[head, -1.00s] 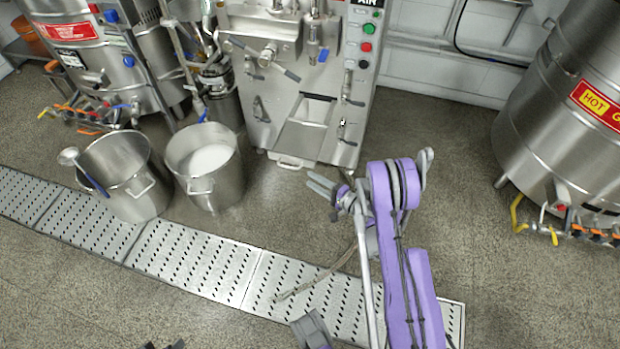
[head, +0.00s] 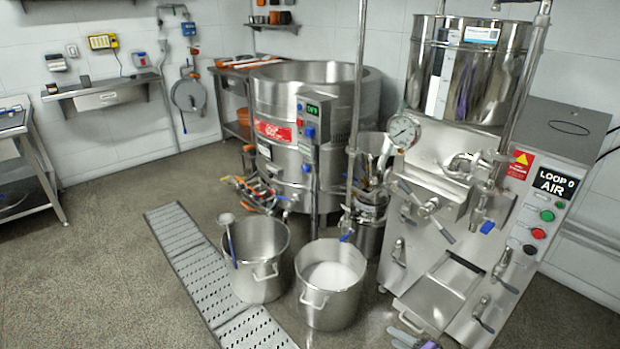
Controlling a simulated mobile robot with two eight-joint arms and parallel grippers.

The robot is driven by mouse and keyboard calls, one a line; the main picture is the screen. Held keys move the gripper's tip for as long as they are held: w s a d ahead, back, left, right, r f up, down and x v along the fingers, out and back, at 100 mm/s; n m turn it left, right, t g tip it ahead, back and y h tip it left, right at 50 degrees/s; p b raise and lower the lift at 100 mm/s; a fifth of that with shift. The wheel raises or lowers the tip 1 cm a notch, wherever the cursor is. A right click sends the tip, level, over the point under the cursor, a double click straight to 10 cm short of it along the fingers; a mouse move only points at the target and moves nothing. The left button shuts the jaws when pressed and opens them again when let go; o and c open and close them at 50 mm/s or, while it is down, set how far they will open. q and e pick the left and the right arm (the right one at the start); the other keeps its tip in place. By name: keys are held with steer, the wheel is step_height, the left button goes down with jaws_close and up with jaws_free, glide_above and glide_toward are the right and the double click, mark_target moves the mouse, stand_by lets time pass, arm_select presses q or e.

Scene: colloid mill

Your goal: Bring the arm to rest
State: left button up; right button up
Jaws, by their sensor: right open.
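Only the tip of my right gripper (head: 412,338) shows, at the bottom edge of the head view, right of the middle. Its fingers stand apart with nothing seen between them. It appears in front of the foot of the steel mill machine (head: 440,270), to the right of the pot with white contents (head: 330,298). I cannot tell how far it is from the machine. The rest of my right arm is below the picture. My left gripper is out of view.
A second steel pot (head: 258,285) with a ladle stands left of the white-filled one. A perforated floor drain (head: 190,262) runs beside them. A large steel kettle (head: 340,90) stands behind. The grey floor (head: 110,270) at left is clear.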

steer(key=s+a+r+n+g+h, duration=0.1)
steer(key=s+a+r+n+g, duration=0.1)
steer(key=s+a+r+n, duration=0.3)
steer(key=s+a+r+g+h, duration=0.1)
steer(key=s+a+r+g, duration=0.15)
steer(key=s, duration=0.45)
steer(key=s+d+r+n+g+h, duration=0.15)
steer(key=s+n+h, duration=0.35)
steer(key=s, duration=1.2)
arm_select(q)
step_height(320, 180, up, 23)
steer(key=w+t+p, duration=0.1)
steer(key=p, duration=1.8)
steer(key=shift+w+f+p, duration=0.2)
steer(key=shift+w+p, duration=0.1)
steer(key=shift+p, duration=0.1)
arm_select(e)
step_height(320, 180, up, 23)
steer(key=w, duration=0.2)
steer(key=shift+w+f+n+t+y, duration=0.15)
steer(key=shift+w+n+t+y, duration=0.15)
steer(key=shift+t, duration=0.1)
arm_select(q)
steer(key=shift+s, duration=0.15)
arm_select(e)
steer(key=shift+s+a, duration=0.1)
steer(key=shift+s, duration=0.05)
